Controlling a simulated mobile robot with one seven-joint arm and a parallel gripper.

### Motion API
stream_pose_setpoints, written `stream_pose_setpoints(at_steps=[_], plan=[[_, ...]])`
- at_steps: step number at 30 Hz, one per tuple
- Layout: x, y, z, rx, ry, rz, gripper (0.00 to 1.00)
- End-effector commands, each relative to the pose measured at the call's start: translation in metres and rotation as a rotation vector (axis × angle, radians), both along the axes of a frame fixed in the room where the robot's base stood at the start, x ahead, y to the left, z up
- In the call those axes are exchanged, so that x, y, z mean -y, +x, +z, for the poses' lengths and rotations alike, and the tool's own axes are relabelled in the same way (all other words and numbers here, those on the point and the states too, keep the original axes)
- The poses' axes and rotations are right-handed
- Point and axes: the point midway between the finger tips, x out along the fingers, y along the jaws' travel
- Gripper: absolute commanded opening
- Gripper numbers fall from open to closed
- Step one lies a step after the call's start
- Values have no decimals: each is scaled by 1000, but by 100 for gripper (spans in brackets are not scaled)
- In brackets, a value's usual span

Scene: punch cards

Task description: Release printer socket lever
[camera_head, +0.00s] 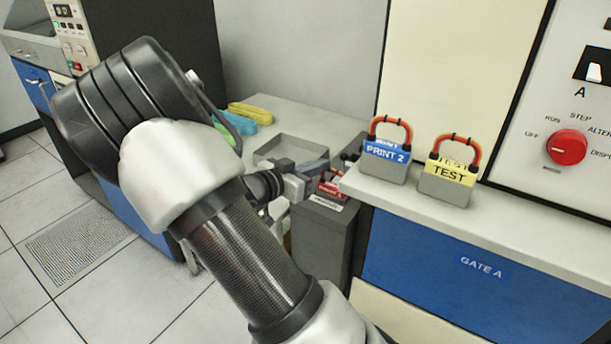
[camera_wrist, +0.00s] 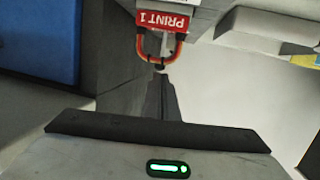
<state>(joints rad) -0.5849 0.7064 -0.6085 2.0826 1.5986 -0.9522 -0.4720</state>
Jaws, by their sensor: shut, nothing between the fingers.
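The red-labelled PRINT 1 plug (camera_head: 331,190) sits at the top of a grey pedestal (camera_head: 322,235) in the head view, partly hidden by my gripper (camera_head: 318,168). In the wrist view the PRINT 1 plug (camera_wrist: 163,21) shows upside down at the top, with an orange-red handle loop (camera_wrist: 142,48). My gripper (camera_wrist: 160,82) is shut and empty; its dark fingers point toward the loop, and I cannot tell whether they touch it. A pale label (camera_head: 326,204) lies below the plug. I cannot make out the socket lever clearly.
A blue PRINT 2 plug (camera_head: 386,162) and a yellow TEST plug (camera_head: 447,185) stand on the counter (camera_head: 500,222) at right. An open grey tray (camera_head: 290,138) lies behind my gripper. A panel with a red knob (camera_head: 567,147) is far right.

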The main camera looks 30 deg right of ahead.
Motion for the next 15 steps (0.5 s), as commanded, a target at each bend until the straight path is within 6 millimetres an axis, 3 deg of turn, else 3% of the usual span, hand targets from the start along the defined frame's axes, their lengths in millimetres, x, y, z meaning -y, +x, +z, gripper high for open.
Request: stream_pose_setpoints(at_steps=[6, 15], plan=[[37, 13, -10, 1, -2, -2, 0], [54, 19, -11, 1, 0, 1, 0]])
